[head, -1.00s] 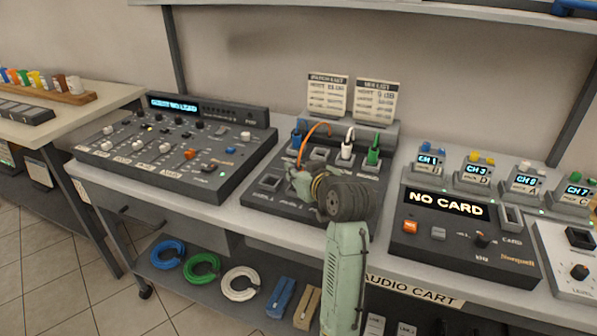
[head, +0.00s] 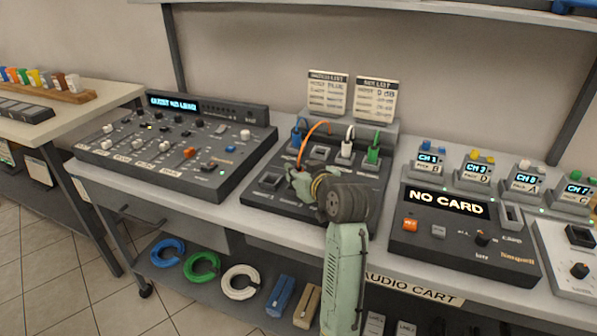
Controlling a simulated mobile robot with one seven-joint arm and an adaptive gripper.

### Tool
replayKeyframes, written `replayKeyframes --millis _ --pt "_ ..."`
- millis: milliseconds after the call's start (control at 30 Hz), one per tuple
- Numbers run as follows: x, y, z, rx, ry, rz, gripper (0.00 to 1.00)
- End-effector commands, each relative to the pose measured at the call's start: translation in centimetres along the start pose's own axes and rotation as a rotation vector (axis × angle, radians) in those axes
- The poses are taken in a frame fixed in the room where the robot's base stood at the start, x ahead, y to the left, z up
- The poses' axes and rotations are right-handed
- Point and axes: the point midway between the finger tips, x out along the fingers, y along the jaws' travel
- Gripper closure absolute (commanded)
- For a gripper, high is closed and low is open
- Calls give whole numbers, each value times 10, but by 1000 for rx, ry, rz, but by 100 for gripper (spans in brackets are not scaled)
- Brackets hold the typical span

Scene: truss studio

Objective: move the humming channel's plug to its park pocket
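A dark patch box (head: 255,200) stands mid-table, with a blue plug (head: 296,135), a white plug (head: 348,148) and a green plug (head: 374,154) in its back row. Between blue and white, a socket (head: 320,152) shows empty. An orange cable (head: 314,127) arches from behind and comes down to my gripper (head: 297,176); its plug end is hidden there. My gripper is low over the front row, right of an empty front pocket (head: 269,181). My wrist hides its fingers and the pockets beneath, so I cannot tell whether it grips the orange plug.
A mixer (head: 180,150) is left, its screen text ending in "NO LEAD". Two list cards (head: 328,93) stand behind the patch box. Right are a "NO CARD" unit (head: 450,235) and channel packs (head: 428,165). Coiled cables (head: 202,267) lie on the shelf below.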

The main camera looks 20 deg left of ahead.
Motion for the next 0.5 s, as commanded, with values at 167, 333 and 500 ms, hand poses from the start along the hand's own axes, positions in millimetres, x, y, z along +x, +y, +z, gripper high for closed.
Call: replayKeyframes --millis 167,333,500 --pt "2 0 4 0 0 0 100" --pt "2 0 6 0 0 0 77" --pt "2 0 6 0 0 0 71"
